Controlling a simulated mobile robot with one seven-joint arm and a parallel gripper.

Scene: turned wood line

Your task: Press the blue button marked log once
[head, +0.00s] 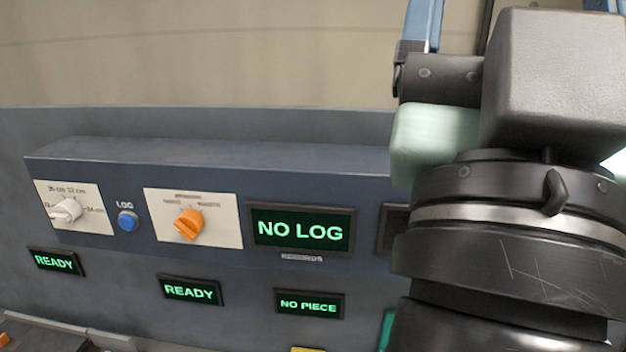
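The blue button (128,221) sits on the front of the dark blue-grey panel (200,163), under a white label reading LOG. It lies between a white knob and an orange knob, with nothing in front of it. The records display (300,230) to its right reads NO LOG in green. My arm fills the right side of the head view, well to the right of the button. My gripper's fingers cannot be made out, so I cannot see whether they are open or shut.
A white knob (67,210) with cm marks is left of the button. An orange knob (189,223) on a white plate is right of it. Small displays below read READY (54,262), READY (190,291) and NO PIECE (309,304). Space before the panel's left half looks clear.

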